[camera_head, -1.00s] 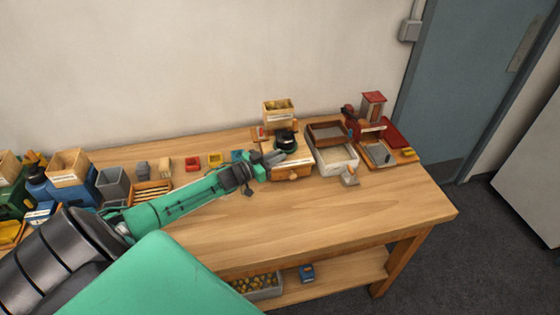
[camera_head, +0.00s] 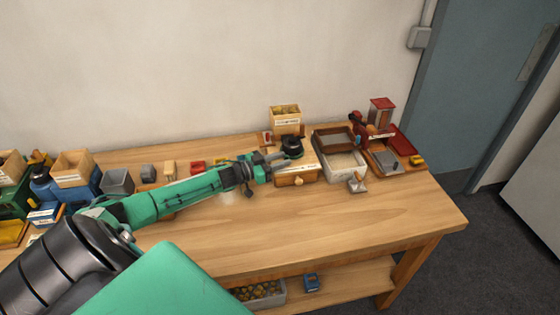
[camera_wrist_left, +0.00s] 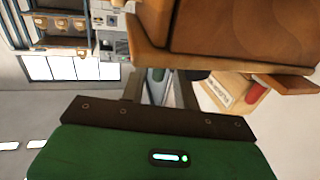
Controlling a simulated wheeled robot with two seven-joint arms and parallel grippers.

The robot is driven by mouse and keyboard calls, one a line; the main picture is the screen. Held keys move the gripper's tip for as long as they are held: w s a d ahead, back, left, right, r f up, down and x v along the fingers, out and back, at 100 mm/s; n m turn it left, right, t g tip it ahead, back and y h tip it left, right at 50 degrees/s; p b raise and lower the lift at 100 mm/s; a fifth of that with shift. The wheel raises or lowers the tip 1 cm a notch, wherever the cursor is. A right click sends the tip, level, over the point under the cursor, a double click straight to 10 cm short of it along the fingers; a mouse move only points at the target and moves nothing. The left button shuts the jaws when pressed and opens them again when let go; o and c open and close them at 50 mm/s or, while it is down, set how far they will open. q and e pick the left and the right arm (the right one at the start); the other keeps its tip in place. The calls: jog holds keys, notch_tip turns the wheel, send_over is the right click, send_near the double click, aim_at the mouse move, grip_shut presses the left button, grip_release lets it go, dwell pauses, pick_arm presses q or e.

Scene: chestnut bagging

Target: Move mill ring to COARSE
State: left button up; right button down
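The mill is a wooden box (camera_head: 303,169) with a knobbed drawer, standing at the back of the bench in the head view. A dark round part (camera_head: 292,146), which looks like the mill ring, sits at its top; its COARSE marking is too small to read. My left gripper (camera_head: 284,160) is at the mill's left side, fingers apart and pointing at the dark part, with nothing visibly held. Contact cannot be told. In the left wrist view, the brown wooden body (camera_wrist_left: 235,30) fills the top, close to the fingers. My right gripper is out of view.
A wooden hopper box (camera_head: 285,114) stands behind the mill. A sieve and tray (camera_head: 342,162) and a red-topped device (camera_head: 382,112) stand to the right. Small red (camera_head: 198,167) and grey (camera_head: 118,181) containers are on the left. The front of the bench is clear.

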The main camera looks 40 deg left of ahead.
pick_arm(q)
jog(key=shift+o, duration=0.2)
jog(key=shift+s+f, duration=0.1)
jog(key=shift+s+a, duration=0.1)
jog(key=shift+s, duration=0.05)
jog(key=b+v, duration=0.3)
jog(key=v, duration=1)
jog(key=shift+s+a, duration=0.1)
jog(key=shift+a, duration=0.05)
dwell(0.3)
